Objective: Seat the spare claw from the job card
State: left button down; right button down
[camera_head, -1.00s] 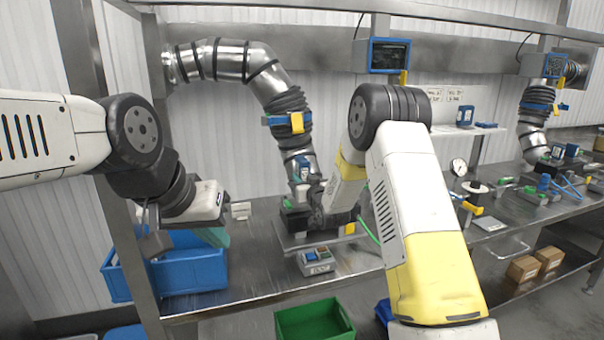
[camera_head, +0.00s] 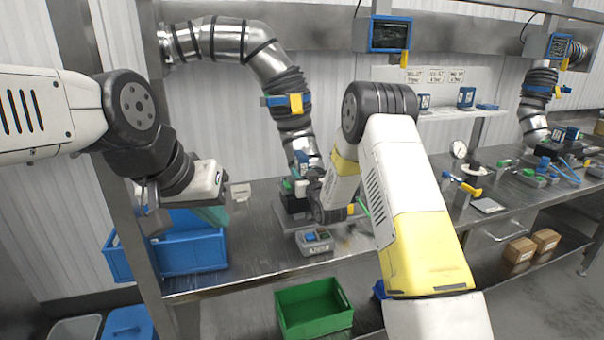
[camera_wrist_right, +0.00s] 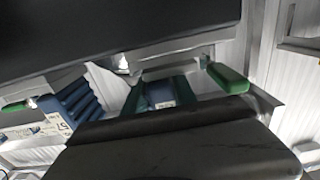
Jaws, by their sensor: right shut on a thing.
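My right gripper (camera_head: 314,186) is at the lower end of the left ribbed duct (camera_head: 290,100), over a dark stand with green parts (camera_head: 290,188). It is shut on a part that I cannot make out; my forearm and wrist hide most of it. In the right wrist view my dark jaws (camera_wrist_right: 170,95) fill the top and bottom. Beyond them show a blue labelled block (camera_wrist_right: 161,92) and a green block (camera_wrist_right: 229,77). My left gripper (camera_head: 180,215) hangs over the blue crate (camera_head: 195,252). A teal piece (camera_head: 212,215) shows beneath it; I cannot tell whether it is held.
A grey button box (camera_head: 315,241) sits at the bench's front edge. A green bin (camera_head: 313,307) stands below. Free bench lies left of the stand.

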aim_at(303, 154)
jog(key=shift+f, duration=0.55)
dwell(1.2)
jog(key=c, duration=1)
grip_release()
jog(key=shift+c, duration=0.2)
jog(key=o, duration=0.6)
jog(key=shift+s+f, duration=0.1)
jog(key=shift+f, duration=0.05)
jog(key=shift+a+r, duration=0.1)
jog(key=shift+r, duration=4.45)
jog(key=shift+d+r, duration=0.1)
jog(key=shift+d, duration=0.1)
